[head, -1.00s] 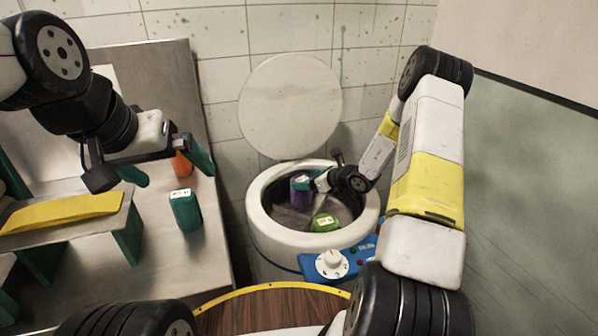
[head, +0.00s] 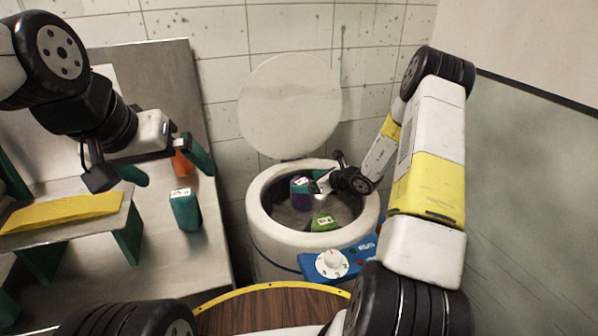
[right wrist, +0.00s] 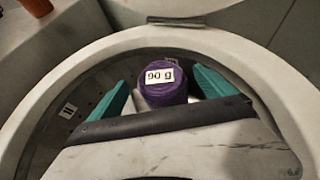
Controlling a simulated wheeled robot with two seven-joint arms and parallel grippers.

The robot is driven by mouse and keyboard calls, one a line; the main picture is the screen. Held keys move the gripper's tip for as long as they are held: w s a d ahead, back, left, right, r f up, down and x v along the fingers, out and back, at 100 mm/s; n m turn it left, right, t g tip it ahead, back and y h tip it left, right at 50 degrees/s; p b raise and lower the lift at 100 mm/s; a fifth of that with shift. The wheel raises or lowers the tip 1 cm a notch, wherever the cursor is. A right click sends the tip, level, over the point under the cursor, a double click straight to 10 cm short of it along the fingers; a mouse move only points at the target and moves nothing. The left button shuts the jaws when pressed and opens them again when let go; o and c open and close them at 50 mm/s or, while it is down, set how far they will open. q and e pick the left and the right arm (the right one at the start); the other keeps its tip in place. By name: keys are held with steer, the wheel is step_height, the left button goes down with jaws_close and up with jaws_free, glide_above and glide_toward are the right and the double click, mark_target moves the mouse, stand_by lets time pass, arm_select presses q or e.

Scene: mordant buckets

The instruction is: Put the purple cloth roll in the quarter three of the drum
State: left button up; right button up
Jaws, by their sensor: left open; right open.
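The purple cloth roll (head: 302,197) stands upright inside the round white drum (head: 262,222). In the right wrist view the purple roll (right wrist: 163,86) carries a "90 g" label. My right gripper (head: 308,186) reaches into the drum from the right. In the right wrist view its teal fingers (right wrist: 165,92) are spread, one on each side of the purple roll, with gaps showing. A mark like "II" (right wrist: 68,111) shows on the drum's inner wall; I cannot tell which quarter the roll is in. My left gripper (head: 168,168) is open and empty over the left bench.
A green roll (head: 324,222) lies in the drum's front part. The round lid (head: 290,105) stands open behind. A blue panel with a white dial (head: 332,263) is at the drum's front.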

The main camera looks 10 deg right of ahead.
steer(key=v, duration=1.1)
steer(key=s+a+r+n+g+y, duration=0.1)
steer(key=s+a+r+n+g, duration=0.1)
steer(key=s+a+r+n, duration=0.6)
steer(key=s+a+r+n+g, duration=0.3)
steer(key=r+n, duration=0.3)
steer(key=r, duration=0.3)
steer(key=s+d+r+n+t+h, duration=0.1)
steer(key=s+d+r+n+h, duration=0.1)
steer(key=s+r+n, duration=0.3)
steer(key=s+d+r+n+h, duration=0.2)
steer(key=s+r+n+h, duration=0.2)
steer(key=s+n, duration=0.5)
steer(key=s+r, duration=0.1)
steer(key=s, duration=0.3)
steer(key=shift+n+t+h, duration=0.3)
steer(key=shift+t, duration=0.1)
steer(key=shift+a+r, duration=0.1)
steer(key=shift+r, duration=0.05)
